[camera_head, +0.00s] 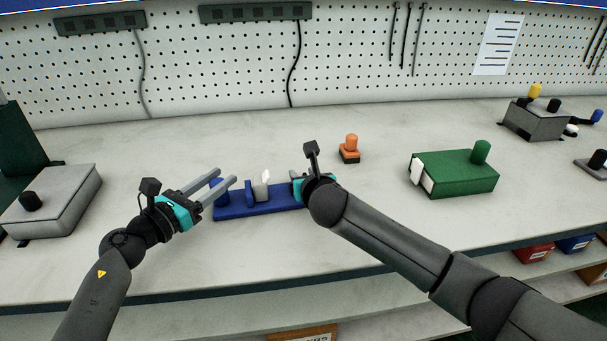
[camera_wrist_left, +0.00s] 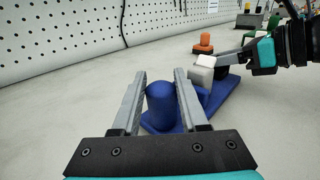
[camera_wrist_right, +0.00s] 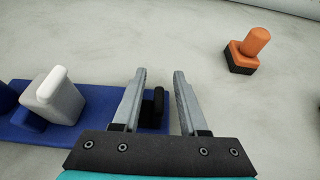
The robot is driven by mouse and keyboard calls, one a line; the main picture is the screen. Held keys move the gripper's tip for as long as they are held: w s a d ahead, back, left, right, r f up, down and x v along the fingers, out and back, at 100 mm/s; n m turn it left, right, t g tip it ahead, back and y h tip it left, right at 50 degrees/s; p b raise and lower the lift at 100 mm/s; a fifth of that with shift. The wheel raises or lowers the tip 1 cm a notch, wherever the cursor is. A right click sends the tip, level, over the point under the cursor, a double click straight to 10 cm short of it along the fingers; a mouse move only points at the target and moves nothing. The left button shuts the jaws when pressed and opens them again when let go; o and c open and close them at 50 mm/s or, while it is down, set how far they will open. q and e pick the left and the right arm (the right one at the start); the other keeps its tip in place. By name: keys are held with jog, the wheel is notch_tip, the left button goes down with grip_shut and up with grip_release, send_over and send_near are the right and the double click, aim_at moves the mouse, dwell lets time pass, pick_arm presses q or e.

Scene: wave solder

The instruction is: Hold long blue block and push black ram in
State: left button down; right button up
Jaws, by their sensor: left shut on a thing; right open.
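The long blue block (camera_head: 258,206) lies on the bench with an upright blue post (camera_wrist_left: 161,106) at its left end and a grey piece with a white top (camera_head: 262,186) standing near its middle. My left gripper (camera_head: 224,179) is shut on the blue post, one finger on each side, as the left wrist view shows. A small black part, apparently the black ram (camera_wrist_right: 157,100), is at the block's right end. My right gripper (camera_wrist_right: 160,72) is open over that end, with the black part between its fingers and partly hidden. In the head view the right arm hides this end.
An orange knob on a black base (camera_head: 350,148) stands behind the block's right end. A green box (camera_head: 455,175) is further right, and a grey box with a black knob (camera_head: 50,203) is at the left. The bench in front of the block is clear.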

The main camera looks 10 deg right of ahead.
jog(key=shift+c, duration=0.2)
grip_shut()
jog(key=shift+d, duration=0.1)
dwell(1.0)
